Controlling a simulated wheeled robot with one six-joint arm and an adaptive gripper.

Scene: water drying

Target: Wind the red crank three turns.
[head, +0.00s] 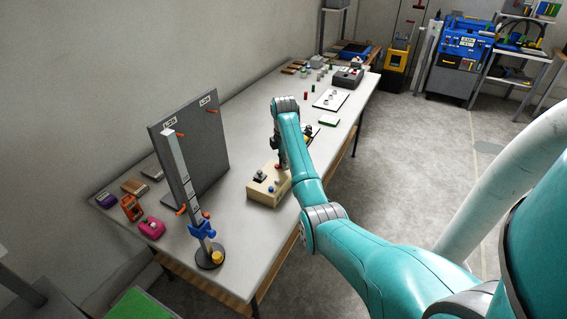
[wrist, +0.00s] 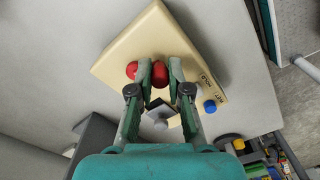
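A beige box (head: 262,194) with controls on it stands on the light table, near its front edge. In the wrist view the box (wrist: 125,52) lies under my gripper (wrist: 160,73). A dark red part (wrist: 160,72), which looks like the red crank's knob, fills the narrow gap between my fingers; the fingers appear shut on it. A brighter red round part (wrist: 131,69) shows just outside the left finger. Whether the two red parts are joined is hidden by the finger. In the head view my arm partly covers the gripper and the crank.
The box also has a blue button (wrist: 210,107) and a grey knob on a dark base (wrist: 160,123), close to my fingers. A grey upright panel (head: 190,140) and a post with a blue clamp (head: 202,229) stand left of the box. Small items lie farther along the table.

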